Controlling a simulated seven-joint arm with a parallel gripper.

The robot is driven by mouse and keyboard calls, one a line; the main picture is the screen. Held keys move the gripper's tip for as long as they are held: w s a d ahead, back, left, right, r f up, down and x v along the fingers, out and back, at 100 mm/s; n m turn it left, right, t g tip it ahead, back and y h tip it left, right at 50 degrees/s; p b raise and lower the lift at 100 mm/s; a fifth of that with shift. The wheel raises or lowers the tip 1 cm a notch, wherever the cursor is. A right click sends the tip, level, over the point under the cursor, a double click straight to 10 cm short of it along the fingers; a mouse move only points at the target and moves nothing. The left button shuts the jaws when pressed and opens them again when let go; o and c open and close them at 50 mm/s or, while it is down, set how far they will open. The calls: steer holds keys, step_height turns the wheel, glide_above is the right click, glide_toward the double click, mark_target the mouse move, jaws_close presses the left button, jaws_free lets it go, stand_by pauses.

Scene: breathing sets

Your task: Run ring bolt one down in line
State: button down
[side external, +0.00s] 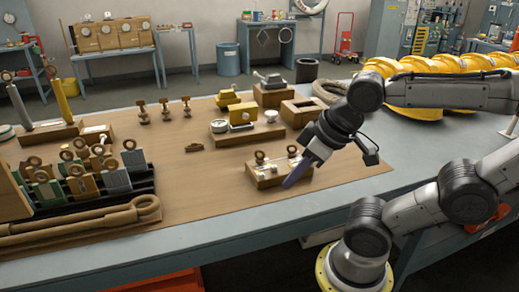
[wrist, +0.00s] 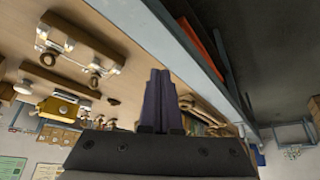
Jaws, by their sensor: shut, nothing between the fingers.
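A small wooden block (side external: 264,181) stands on the brown mat near its front right and carries two ring bolts, a left one (side external: 260,157) and a right one (side external: 292,150), with pale metal fittings. I cannot tell which is ring bolt one. My gripper (side external: 288,184) has dark purple fingers, pointing down and left at the block's right end. In the wrist view the fingers (wrist: 160,75) are together and empty, apart from the block and rings.
A black rack (side external: 136,190) of several ringed pieces and a long brown eye bar (side external: 85,222) lie at the left. A yellow device (side external: 242,114) and wooden boxes (side external: 300,112) stand behind the block. The mat (side external: 195,190) left of the block is mostly clear.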

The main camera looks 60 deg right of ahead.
stand_by(0.4)
steer(key=c, duration=1.3)
jaws_free()
steer(key=shift+o, duration=1.2)
steer(key=shift+s+f+n, duration=0.1)
steer(key=shift+s+n, duration=0.15)
steer(key=shift+n, duration=0.05)
steer(key=shift+o, duration=0.6)
steer(key=r, duration=0.1)
steer(key=w+r+n, duration=0.1)
steer(key=r, duration=0.1)
steer(key=w+r+n+g, duration=0.1)
steer(key=r, duration=0.1)
steer(key=shift+d+r, duration=0.1)
steer(key=shift+d, duration=0.3)
steer(key=w+d+r+g, duration=0.2)
steer(key=w+d+r, duration=0.1)
steer(key=w+r, duration=0.15)
steer(key=m+g, duration=0.1)
steer(key=g, duration=0.2)
glide_above(260, 151)
step_height(260, 151, down, 3)
steer(key=f, duration=1.3)
steer(key=shift+w+d+f, duration=0.1)
steer(key=shift+d+f, duration=0.1)
steer(key=shift+f, duration=0.05)
